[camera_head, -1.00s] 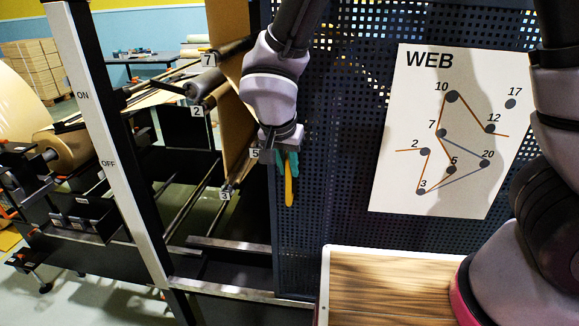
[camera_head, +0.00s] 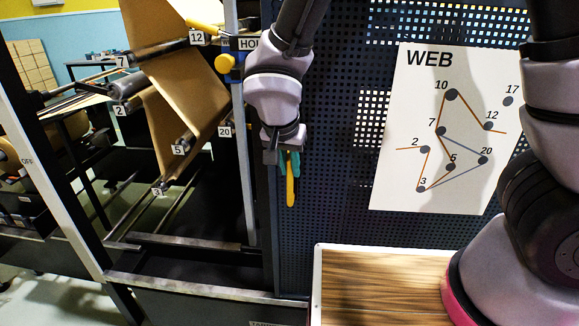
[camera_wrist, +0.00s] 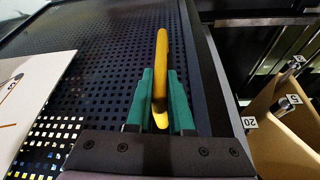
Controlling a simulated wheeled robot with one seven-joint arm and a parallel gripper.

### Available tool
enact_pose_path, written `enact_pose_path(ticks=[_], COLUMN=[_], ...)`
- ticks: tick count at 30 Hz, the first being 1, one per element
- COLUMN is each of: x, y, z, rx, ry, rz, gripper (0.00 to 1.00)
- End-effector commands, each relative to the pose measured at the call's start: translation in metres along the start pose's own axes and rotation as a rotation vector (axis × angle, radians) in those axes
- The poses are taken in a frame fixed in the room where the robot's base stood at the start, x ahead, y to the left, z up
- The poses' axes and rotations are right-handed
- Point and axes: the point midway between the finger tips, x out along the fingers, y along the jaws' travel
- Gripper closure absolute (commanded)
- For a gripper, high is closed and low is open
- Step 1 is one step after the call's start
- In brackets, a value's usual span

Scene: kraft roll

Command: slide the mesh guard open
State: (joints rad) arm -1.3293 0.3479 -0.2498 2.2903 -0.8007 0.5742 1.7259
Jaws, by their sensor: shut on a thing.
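The mesh guard (camera_head: 335,140) is a dark perforated panel filling the middle and right of the head view; it also shows in the wrist view (camera_wrist: 105,60). A yellow bar handle (camera_head: 291,190) stands upright near its left edge. My gripper (camera_head: 288,163) has green fingers and is shut on this handle; in the wrist view the fingers (camera_wrist: 160,105) flank the yellow handle (camera_wrist: 161,55) on both sides. To the left of the guard's edge the machine bay is uncovered, with rollers and brown kraft web (camera_head: 185,95) showing.
A white WEB diagram sheet (camera_head: 445,130) is on the guard. A wood-topped surface with a white rim (camera_head: 317,285) lies below it. Numbered rollers, a yellow knob (camera_head: 225,63) and a pale upright post (camera_head: 236,130) stand left of the guard's edge.

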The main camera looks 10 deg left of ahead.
Motion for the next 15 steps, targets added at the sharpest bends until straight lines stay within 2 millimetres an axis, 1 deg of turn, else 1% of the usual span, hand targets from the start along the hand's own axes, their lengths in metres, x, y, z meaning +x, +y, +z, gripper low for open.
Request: enact_pose_path(ticks=[10,11,12,13,15], x=[-0.0003,-0.0003,-0.0003,-0.0002,-0.0002], y=[-0.0002,-0.0002,-0.0002,-0.0002,-0.0002], z=[-0.0002,-0.0002,-0.0002,-0.0002,-0.0001], rx=[0.001,0.001,0.0,0.0,0.0], ry=[0.0,0.0,0.0,0.0,0.0], rz=[0.0,0.0,-0.001,-0.001,-0.001], gripper=[1.0,0.72,0.57,0.5,0.5])
